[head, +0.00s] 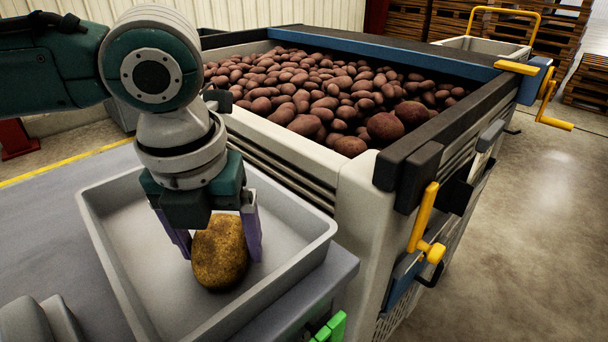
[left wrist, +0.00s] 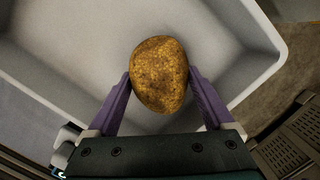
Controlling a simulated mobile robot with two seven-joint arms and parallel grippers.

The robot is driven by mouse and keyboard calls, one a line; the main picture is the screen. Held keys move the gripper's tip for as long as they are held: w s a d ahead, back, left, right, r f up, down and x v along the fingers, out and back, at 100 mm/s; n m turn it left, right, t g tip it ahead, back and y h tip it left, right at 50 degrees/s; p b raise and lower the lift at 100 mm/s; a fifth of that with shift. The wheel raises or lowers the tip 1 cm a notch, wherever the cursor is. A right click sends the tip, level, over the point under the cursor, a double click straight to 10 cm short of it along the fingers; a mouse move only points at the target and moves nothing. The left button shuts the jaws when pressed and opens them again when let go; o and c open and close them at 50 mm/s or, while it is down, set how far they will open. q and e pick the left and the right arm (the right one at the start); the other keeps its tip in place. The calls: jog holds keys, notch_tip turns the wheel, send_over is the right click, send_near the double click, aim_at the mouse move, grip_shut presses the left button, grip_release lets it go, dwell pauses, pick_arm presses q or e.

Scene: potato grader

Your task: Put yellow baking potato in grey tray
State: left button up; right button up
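The yellow-brown baking potato (head: 220,252) is between the purple fingers of my left gripper (head: 218,240), over the grey tray (head: 105,240). In the left wrist view, the potato (left wrist: 159,75) touches both fingertips of the gripper (left wrist: 159,82), which is shut on it. The potato is inside the tray's walls; whether its underside touches the tray floor I cannot tell. No other potato shows in the tray (left wrist: 60,62). A green piece (head: 331,328) at the bottom edge may be part of my right gripper; most of it is cut off.
A large bin (head: 362,215) full of reddish potatoes (head: 310,95) stands behind and right of the tray. Its yellow handle (head: 424,220) sticks out at the near corner. The tray rests on a grey table (head: 45,225). Wooden pallets (head: 470,22) stand far back; the floor at right is clear.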

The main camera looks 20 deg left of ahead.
aim_at(213, 247)
pick_arm(q)
jog(key=shift+o, duration=1)
jog(key=r+p, duration=0.1)
jog(key=r, duration=0.2)
jog(key=s+r+p, duration=0.1)
jog(key=r, duration=0.3)
jog(key=r+p, duration=0.1)
jog(key=r, duration=0.3)
jog(key=shift+s+d+r, duration=0.2)
jog(key=shift+d, duration=0.1)
jog(key=shift+s+r, duration=0.1)
jog(key=shift+r, duration=0.35)
